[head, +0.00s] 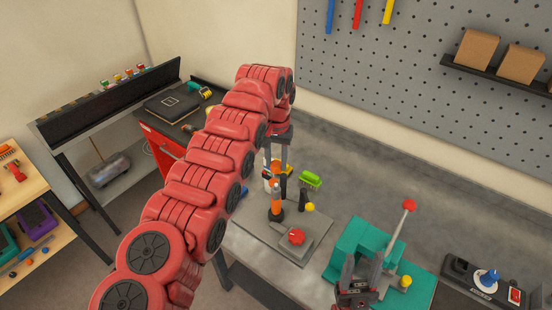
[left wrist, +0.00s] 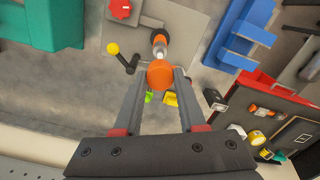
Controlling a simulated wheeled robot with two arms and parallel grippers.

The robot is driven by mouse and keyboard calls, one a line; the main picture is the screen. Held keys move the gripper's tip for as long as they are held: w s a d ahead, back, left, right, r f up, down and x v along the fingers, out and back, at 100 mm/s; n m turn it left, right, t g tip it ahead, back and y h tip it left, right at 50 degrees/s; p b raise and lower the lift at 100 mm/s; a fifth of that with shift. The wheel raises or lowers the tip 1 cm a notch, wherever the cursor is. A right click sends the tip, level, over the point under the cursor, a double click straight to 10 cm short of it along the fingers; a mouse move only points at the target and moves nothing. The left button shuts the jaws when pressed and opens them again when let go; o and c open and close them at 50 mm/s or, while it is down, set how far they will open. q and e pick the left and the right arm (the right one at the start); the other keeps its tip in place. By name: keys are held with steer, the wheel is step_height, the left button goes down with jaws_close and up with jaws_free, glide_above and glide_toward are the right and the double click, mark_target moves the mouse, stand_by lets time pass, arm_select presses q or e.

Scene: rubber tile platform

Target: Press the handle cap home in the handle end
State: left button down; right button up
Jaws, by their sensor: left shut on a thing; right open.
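My left gripper (head: 277,165) is shut on an orange handle cap (left wrist: 160,73), which shows as a rounded orange piece between the fingertips in the left wrist view. The handle (head: 276,204) is orange with a dark lower part and stands upright on a grey fixture plate (head: 262,238). The cap is above the handle, roughly in line with it. The handle's grey and orange upper part (left wrist: 160,45) shows just past the cap in the left wrist view. I cannot tell whether they touch. My right gripper (head: 357,286) is open at the bottom of the head view, away from the handle.
A red knob (head: 296,237) and a yellow-balled lever (head: 310,207) sit by the handle. A green brush-like item (head: 310,180) is behind. A teal fixture (head: 352,245) with a red-tipped lever (head: 409,206) stands right.

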arm_select(q)
steer(key=shift+w+f+b, duration=0.1)
steer(key=shift+f+b, duration=0.3)
steer(key=shift+b, duration=0.3)
steer(key=b, duration=0.3)
glide_above(276, 186)
steer(key=shift+w+f, duration=0.1)
steer(key=shift+f, duration=2.15)
steer(key=shift+b, duration=0.35)
steer(key=shift+f+b, duration=0.3)
steer(key=shift+b, duration=0.1)
steer(key=shift+f+b, duration=0.9)
steer(key=shift+b, duration=0.55)
